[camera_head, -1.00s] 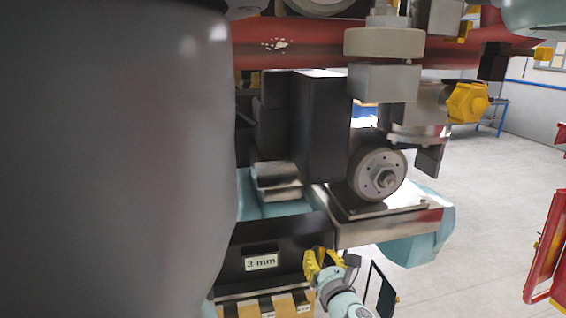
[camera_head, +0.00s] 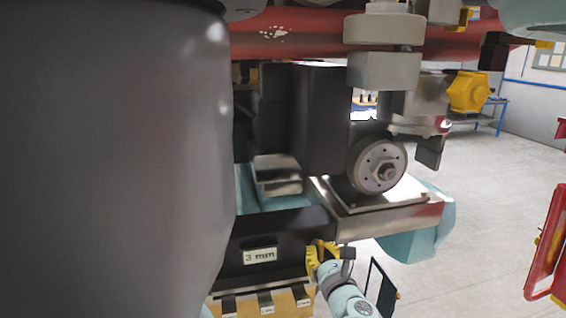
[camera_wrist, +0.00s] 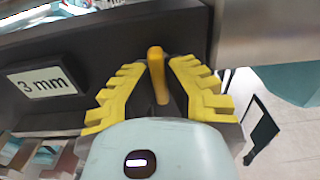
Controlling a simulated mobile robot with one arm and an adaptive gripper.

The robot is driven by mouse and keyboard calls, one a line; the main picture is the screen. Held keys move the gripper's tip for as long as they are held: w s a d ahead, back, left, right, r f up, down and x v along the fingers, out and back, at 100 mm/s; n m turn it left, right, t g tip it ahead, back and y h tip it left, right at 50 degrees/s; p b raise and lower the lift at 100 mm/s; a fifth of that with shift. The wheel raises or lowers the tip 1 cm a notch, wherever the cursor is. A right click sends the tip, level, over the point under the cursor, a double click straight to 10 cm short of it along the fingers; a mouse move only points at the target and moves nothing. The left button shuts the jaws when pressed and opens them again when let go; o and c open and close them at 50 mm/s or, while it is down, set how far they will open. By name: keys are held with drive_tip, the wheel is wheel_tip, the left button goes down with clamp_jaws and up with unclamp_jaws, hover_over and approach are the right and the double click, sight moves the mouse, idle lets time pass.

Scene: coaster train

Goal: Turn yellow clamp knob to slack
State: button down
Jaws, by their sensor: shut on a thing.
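A narrow yellow clamp knob (camera_wrist: 158,75) stands out from the dark front of the machine in the wrist view, to the right of a "3 mm" label (camera_wrist: 42,86). My gripper (camera_wrist: 160,68), with yellow toothed fingers, is shut on this knob, one finger on each side. In the head view my gripper (camera_head: 321,252) is at the right end of the dark front panel (camera_head: 285,235), just right of the label (camera_head: 260,256). There the fingers mostly hide the knob, and its turned angle cannot be read.
A yellow lobed knob (camera_head: 468,92) sits higher on the machine at right. A round grey wheel (camera_head: 379,167) and metal ledge (camera_head: 385,218) are above my gripper. A wooden drawer front (camera_head: 262,302) is below. A red frame (camera_head: 548,245) stands at far right; open floor lies between.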

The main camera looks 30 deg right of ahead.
drive_tip(key=shift+w, duration=0.1)
drive_tip(key=c, duration=1)
unclamp_jaws()
drive_tip(key=v, duration=1.2)
drive_tip(key=shift+d, duration=0.1)
